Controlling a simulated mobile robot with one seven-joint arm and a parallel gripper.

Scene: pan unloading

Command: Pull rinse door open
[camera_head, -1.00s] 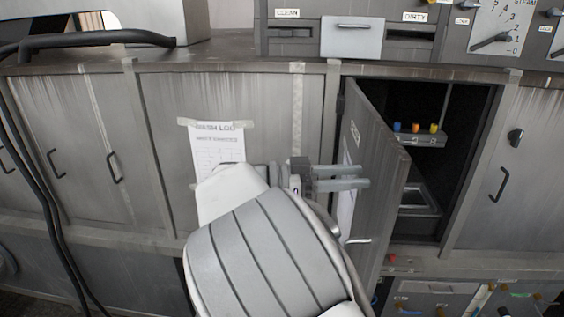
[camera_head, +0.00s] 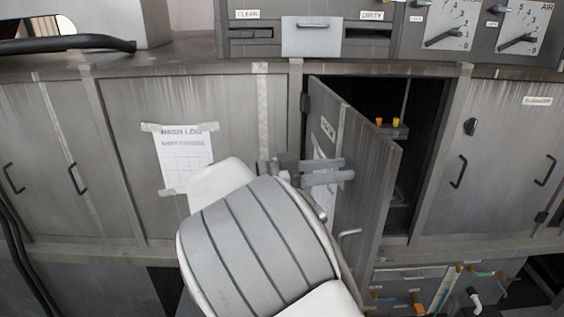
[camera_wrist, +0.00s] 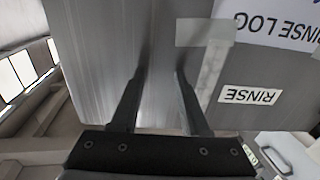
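The grey rinse door (camera_head: 365,165) stands partly open in the head view, hinged on its left, its free edge swung out toward me. Its handle (camera_head: 350,232) shows low on its outer face. In the wrist view, an upside-down RINSE label (camera_wrist: 250,95) and rinse log sheet (camera_wrist: 275,25) show at the right. My gripper (camera_head: 348,170) is in front of the door's outer face, above the handle. Its two fingers also show in the wrist view (camera_wrist: 160,75), apart with nothing visible between them. I cannot tell whether they touch the door.
Behind the door is a dark compartment (camera_head: 425,120) with orange and yellow items on a small ledge (camera_head: 393,132). A closed cabinet with a handle (camera_head: 458,171) stands to its right. A paper log sheet (camera_head: 184,158) is taped to the panel at left. Drawers and tools are below right.

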